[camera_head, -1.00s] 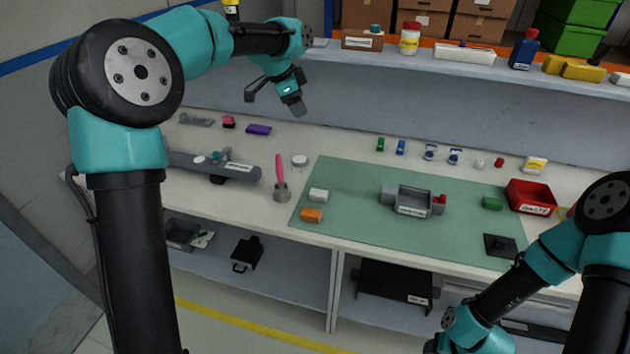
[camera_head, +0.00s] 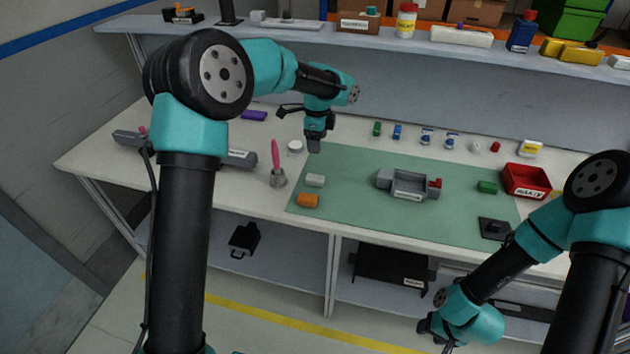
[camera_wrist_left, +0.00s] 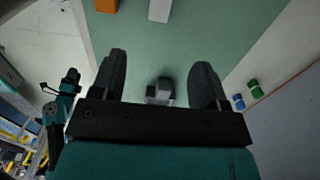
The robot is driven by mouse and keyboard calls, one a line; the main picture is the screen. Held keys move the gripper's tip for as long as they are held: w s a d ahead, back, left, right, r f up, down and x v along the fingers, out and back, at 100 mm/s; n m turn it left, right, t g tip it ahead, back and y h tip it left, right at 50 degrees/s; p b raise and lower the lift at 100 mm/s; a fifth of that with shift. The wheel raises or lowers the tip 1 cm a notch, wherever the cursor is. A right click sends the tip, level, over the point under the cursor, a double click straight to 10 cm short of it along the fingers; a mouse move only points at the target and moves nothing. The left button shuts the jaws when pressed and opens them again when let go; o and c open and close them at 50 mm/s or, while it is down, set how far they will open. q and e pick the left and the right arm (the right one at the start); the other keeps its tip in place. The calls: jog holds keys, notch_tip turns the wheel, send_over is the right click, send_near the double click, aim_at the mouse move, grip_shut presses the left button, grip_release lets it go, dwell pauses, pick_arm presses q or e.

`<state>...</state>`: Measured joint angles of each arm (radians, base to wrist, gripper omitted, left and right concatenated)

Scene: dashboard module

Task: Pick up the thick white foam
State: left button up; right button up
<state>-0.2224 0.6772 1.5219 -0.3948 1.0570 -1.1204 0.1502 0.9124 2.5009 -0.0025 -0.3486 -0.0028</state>
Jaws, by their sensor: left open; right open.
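The thick white foam (camera_head: 315,180) is a small pale block on the left part of the green mat (camera_head: 350,215), just behind an orange block (camera_head: 308,200). In the left wrist view, the white block (camera_wrist_left: 160,10) shows at the top edge, beyond my fingertips. My left gripper (camera_head: 314,146) is open and empty above the mat's back left corner, pointing down, behind and apart from the foam. Its two fingers (camera_wrist_left: 160,65) are spread in the left wrist view. My right gripper (camera_head: 432,328) is open, low at the front beside the bench, far from the foam.
A grey housing (camera_head: 408,184) sits mid-mat, with a green block (camera_head: 487,187) and a red bin (camera_head: 526,181) to its right. A grey cup with a pink tool (camera_head: 277,170) and a white round item (camera_head: 295,147) stand left of the mat. The mat's front middle is clear.

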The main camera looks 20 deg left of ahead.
pick_arm(q)
send_over(317, 178)
notch_tip(317, 178, down, 9)
jog(key=shift+f, duration=0.15)
dwell(0.3)
jog(key=shift+f, duration=2.9)
jog(key=shift+c, duration=0.2)
jog(key=c, duration=1)
jog(key=shift+o, duration=0.2)
jog(key=shift+r, duration=0.1)
